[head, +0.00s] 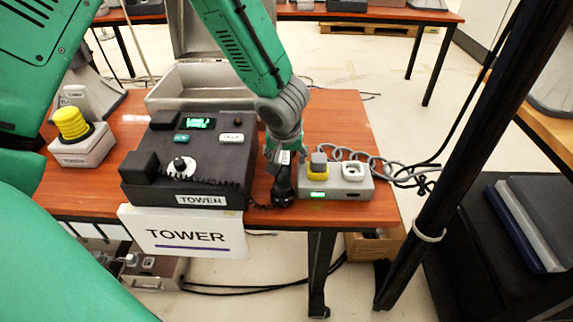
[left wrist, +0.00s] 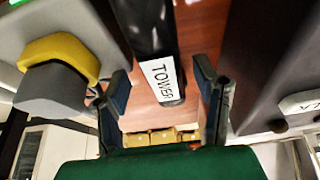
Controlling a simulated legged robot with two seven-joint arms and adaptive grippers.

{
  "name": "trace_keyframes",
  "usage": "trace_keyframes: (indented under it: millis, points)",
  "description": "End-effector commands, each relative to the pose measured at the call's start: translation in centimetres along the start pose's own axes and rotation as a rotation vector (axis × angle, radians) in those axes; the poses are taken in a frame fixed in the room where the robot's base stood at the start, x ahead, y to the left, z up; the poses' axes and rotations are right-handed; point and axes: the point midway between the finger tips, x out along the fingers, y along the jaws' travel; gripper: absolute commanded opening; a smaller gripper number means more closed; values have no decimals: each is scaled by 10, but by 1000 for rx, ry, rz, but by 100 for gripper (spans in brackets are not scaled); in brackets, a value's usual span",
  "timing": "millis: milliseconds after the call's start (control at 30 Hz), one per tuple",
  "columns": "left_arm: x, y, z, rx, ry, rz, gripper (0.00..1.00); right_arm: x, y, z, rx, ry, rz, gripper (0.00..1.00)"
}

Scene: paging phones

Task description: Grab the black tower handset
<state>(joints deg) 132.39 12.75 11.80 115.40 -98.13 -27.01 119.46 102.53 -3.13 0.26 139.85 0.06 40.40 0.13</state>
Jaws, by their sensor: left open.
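The black tower handset (head: 282,190) stands or lies at the right side of the black TOWER phone base (head: 215,160), near the table's front edge. My left gripper (head: 284,158) is right above it and hides part of it. In the left wrist view the handset (left wrist: 150,30), with its white TOWER label (left wrist: 160,78), reaches between the two open fingers of my left gripper (left wrist: 165,92). A gap shows between the handset and each finger. I cannot tell how deep it sits between them. My right gripper is not in view.
A grey box with a yellow-and-grey knob (head: 318,168) stands close right of the handset; this knob (left wrist: 60,65) also shows in the left wrist view. A yellow button unit (head: 72,125) is at left. An open grey case (head: 200,80) is behind. A dark post (head: 450,160) rises at right.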

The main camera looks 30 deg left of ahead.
Motion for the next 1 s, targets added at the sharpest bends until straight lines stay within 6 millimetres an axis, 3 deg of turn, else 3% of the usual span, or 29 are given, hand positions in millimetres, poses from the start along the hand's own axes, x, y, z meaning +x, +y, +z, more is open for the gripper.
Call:
trace_keyframes:
  millis: [167, 200, 333, 367, 733, 1000]
  points:
    - [1, 0, 0, 0, 0, 0, 55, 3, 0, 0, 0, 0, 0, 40]
    - [1, 0, 0, 0, 0, 0, 48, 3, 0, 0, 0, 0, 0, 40]
    - [1, -1, 1, 0, -1, -1, 2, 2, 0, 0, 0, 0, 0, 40]
    - [1, -1, 1, 0, -1, -1, 0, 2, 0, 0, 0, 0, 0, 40]
    - [-1, 0, 1, 0, -4, -1, 0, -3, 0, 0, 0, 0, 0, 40]
    - [-51, 0, -21, -1, 4, 2, 0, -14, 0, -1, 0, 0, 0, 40]
